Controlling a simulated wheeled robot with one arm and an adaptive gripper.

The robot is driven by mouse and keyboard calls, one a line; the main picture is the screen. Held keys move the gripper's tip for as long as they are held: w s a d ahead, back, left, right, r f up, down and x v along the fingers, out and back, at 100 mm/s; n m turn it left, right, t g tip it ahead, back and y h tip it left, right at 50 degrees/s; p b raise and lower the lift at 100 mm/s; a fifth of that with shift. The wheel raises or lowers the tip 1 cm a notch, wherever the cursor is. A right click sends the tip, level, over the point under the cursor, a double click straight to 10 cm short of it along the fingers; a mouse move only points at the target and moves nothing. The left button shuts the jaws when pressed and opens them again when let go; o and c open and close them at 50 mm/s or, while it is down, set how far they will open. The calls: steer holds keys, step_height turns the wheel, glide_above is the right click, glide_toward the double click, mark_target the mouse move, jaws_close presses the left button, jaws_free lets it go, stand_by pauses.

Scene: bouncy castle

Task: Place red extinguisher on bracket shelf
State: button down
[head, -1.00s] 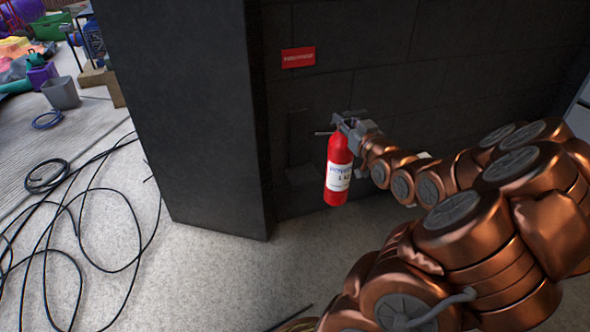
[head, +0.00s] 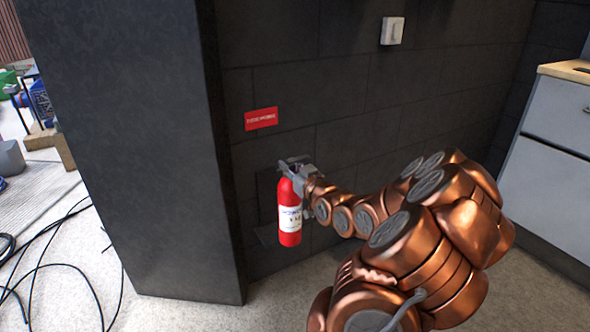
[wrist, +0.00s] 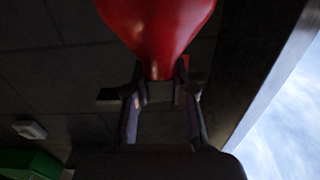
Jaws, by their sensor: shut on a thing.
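The red extinguisher (head: 289,222), with a white label, hangs upright from my gripper (head: 292,168) in the head view. My gripper is shut on its neck at the top. In the wrist view the red body (wrist: 158,25) fills the upper middle and tapers into the jaws (wrist: 160,92). The dark bracket shelf (head: 264,237) is on the black wall behind and beside the extinguisher's lower part, mostly hidden by it. I cannot tell whether the extinguisher's base touches the shelf.
A red sign (head: 261,119) is on the wall above the bracket. A dark pillar (head: 150,150) stands close on the left. A white switch (head: 392,30) is higher up. A grey cabinet (head: 555,125) is at right. Black cables (head: 65,265) lie on the floor at left.

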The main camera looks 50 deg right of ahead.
mark_target(291, 182)
steer(key=p+x, duration=0.3)
steer(key=x, duration=0.7)
steer(key=shift+a+f, duration=0.25)
steer(key=shift+f, duration=0.05)
steer(key=shift+w, duration=0.45)
steer(key=shift+s+f+b, duration=0.1)
steer(key=shift+f+b, duration=0.2)
steer(key=shift+f, duration=1.5)
steer(key=c, duration=1)
jaws_free()
steer(key=shift+f, duration=0.2)
steer(key=shift+r, duration=0.1)
steer(key=shift+p+v, duration=1.05)
steer(key=shift+v, duration=4.95)
